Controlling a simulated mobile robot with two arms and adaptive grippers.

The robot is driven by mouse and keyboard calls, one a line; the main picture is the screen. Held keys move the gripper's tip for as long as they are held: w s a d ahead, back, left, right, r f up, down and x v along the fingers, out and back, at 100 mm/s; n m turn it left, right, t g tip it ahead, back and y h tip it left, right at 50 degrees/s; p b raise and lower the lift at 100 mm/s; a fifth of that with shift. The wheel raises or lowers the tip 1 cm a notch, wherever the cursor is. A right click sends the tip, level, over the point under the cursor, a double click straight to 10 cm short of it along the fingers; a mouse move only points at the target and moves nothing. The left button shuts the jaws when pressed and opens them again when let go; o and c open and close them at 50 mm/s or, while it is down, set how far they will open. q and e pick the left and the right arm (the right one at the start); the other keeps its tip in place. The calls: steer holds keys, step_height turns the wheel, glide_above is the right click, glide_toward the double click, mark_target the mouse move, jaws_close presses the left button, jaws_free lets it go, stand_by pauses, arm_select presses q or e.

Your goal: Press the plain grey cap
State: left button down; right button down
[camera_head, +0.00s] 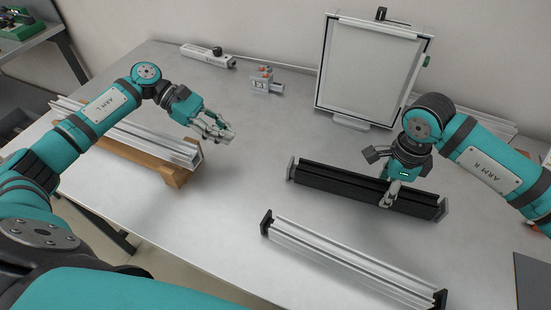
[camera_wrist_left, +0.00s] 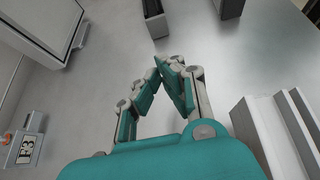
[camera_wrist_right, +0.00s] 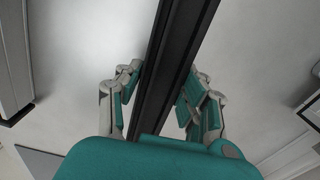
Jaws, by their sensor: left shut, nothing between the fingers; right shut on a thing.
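A black rail (camera_head: 335,183) lies on the table right of centre, with a grey cap at its left end (camera_head: 291,168) and another at its right end (camera_head: 442,209). I cannot tell from their faces which cap is plain. My right gripper (camera_head: 391,192) is shut across the rail, right of its middle; the right wrist view shows the black rail (camera_wrist_right: 170,70) between the fingers (camera_wrist_right: 160,88). My left gripper (camera_head: 229,136) is shut and empty above the table, left of the rail and apart from it. In the left wrist view its fingertips (camera_wrist_left: 170,63) meet below the rail's capped end (camera_wrist_left: 157,25).
A silver rail (camera_head: 340,258) with black end caps lies in front. Another silver rail (camera_head: 150,137) rests on wooden blocks (camera_head: 172,177) at left. A white framed panel (camera_head: 372,70), a small device (camera_head: 265,82) and a white bar with a black knob (camera_head: 207,55) stand at the back.

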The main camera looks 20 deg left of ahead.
mark_target(263, 165)
arm_select(q)
steer(key=shift+d, duration=0.1)
steer(key=x, duration=0.8)
steer(key=r+x, duration=0.1)
steer(key=x, duration=0.3)
steer(key=shift+d, duration=1.1)
steer(key=shift+w+d, duration=0.15)
steer(key=shift+d, duration=0.8)
arm_select(e)
steer(key=shift+a, duration=0.1)
arm_select(q)
steer(key=a, duration=0.5)
steer(key=shift+a+r, duration=0.1)
steer(key=shift+r, duration=0.05)
steer(key=v, duration=0.9)
steer(key=shift+s, duration=0.25)
